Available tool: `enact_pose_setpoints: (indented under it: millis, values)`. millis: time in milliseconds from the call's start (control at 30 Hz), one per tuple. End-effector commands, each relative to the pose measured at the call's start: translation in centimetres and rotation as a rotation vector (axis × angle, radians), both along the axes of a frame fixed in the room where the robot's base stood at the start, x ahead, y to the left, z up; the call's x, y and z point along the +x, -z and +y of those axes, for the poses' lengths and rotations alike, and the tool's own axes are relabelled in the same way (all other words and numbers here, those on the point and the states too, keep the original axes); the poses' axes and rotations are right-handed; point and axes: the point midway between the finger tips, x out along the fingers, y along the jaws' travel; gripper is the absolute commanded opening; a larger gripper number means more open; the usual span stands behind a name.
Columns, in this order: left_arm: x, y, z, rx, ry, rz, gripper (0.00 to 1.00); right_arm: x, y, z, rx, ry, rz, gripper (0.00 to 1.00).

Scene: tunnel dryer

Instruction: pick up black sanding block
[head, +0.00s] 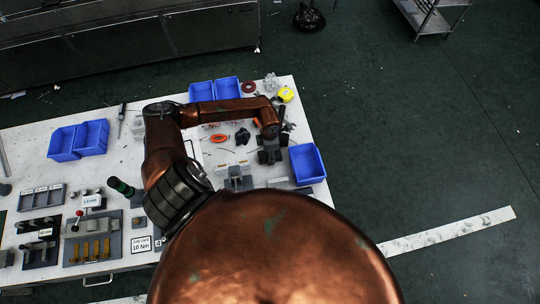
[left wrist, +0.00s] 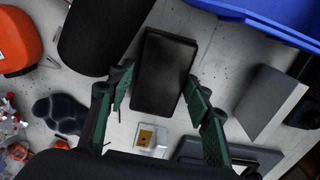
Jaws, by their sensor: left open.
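The black sanding block (left wrist: 165,72) is a dark rectangular block on the white table, in the middle of the left wrist view. My left gripper (left wrist: 158,82) is open, with its green-padded fingers apart on the left and right of the block's near part in that view. I cannot tell whether the fingers are down at the block's height or still above it. In the head view my left gripper (head: 270,153) points down over the right part of the table, and I cannot make out the block there. My right gripper is not in view.
A dark rounded object (left wrist: 98,38) lies close left of the block, and a grey block (left wrist: 268,102) lies to its right. A blue bin (head: 307,164) stands at the table's right edge. An orange item (left wrist: 18,40) is further left. Small parts clutter the table.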

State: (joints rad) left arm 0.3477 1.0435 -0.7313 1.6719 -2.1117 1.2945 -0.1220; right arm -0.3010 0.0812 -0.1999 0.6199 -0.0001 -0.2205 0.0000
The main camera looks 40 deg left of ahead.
Motion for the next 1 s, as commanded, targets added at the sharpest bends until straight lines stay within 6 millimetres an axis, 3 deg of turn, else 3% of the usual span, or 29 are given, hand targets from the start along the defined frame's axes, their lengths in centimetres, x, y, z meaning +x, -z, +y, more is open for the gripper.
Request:
enact_pose_setpoints:
  millis: [267, 700, 1000]
  values:
    - [0.09, 0.28, -0.07, -0.001, 0.002, -0.001, 0.46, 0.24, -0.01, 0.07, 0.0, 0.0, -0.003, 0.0]
    - [0.15, 0.25, -0.13, -0.001, 0.002, -0.001, 0.16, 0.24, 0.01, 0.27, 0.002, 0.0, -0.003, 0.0]
    - [0.18, 0.01, -0.11, 0.0, 0.002, -0.002, 0.16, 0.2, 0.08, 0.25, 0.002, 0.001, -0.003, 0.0]
